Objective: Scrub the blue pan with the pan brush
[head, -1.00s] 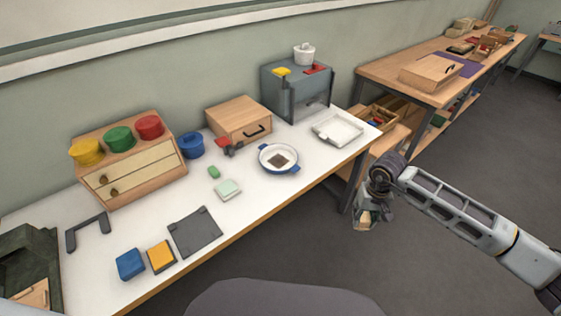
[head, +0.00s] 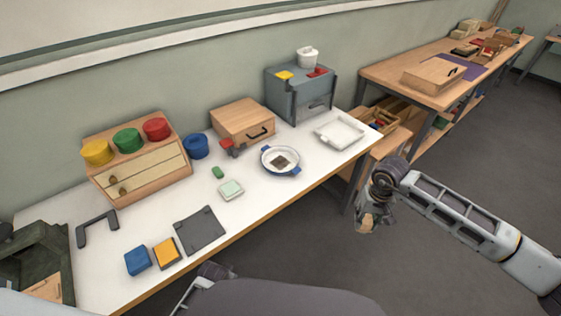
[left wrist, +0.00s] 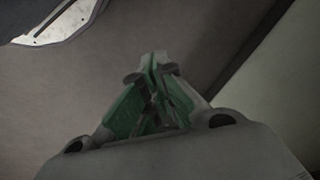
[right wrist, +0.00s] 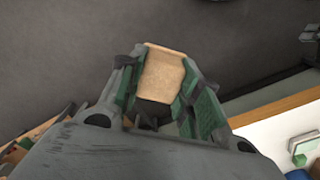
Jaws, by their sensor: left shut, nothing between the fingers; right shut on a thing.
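The blue pan (head: 268,169) is a white-inside round pan with blue handles, on the white table, with a dark brown patch on its floor. My right gripper (head: 366,222) hangs off the table's right side, above the floor. It is shut on a tan wooden block (right wrist: 163,72), which may be part of the pan brush; no bristles show. My left gripper (left wrist: 155,75) is shut and empty in the left wrist view. Part of my left arm shows at the bottom of the head view, below the table's front edge.
A white tray (head: 356,146) lies right of the pan. A wooden drawer box (head: 240,117) and a grey cabinet (head: 300,102) stand behind it. A pale green sponge-like block (head: 231,190) and a small green block (head: 218,172) lie to its left. A dark grey mat (head: 200,230) lies farther left.

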